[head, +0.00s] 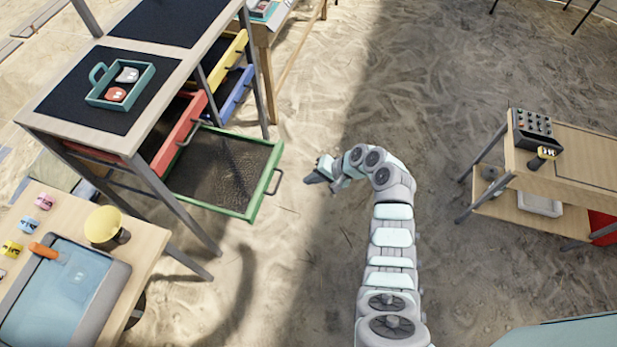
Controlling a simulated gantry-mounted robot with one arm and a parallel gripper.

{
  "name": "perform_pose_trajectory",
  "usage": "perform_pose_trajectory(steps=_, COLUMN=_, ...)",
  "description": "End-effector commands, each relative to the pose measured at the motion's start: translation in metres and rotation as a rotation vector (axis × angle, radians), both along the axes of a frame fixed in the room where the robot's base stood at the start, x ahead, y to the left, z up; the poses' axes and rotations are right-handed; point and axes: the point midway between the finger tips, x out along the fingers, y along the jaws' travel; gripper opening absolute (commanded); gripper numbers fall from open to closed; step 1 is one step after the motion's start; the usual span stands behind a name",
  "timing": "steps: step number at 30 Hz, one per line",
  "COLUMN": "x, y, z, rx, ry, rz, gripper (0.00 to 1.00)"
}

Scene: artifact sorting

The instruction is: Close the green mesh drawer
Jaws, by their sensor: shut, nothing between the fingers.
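The green mesh drawer (229,168) is pulled well out of the rack at the left, below the other drawers. It has a green frame, a dark mesh bottom that looks empty, and a dark handle (274,183) on its right-hand front edge. My gripper (310,179) is shut and empty. It appears just right of the handle with a gap between them in the picture; its height relative to the drawer is hard to tell.
A red drawer (183,132) above is partly open, as are yellow (231,59) and blue (238,92) drawers behind. A teal tray (118,102) sits on the rack top. A wooden table (150,237) stands at lower left, a cart (570,158) at right. Sandy floor between is clear.

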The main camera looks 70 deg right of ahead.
Motion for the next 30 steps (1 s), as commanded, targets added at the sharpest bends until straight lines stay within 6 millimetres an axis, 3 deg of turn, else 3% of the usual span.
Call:
perform_pose_trajectory(steps=10, x=0.047, y=0.001, z=-0.054, rx=-0.001, ry=-0.001, rz=0.001, gripper=0.00)
perform_pose_trajectory(steps=18, x=0.080, y=0.001, z=-0.060, rx=-0.003, ry=0.000, rz=-0.001, gripper=0.00)
perform_pose_trajectory(steps=30, x=0.085, y=0.001, z=-0.060, rx=-0.005, ry=0.000, rz=0.000, gripper=0.00)
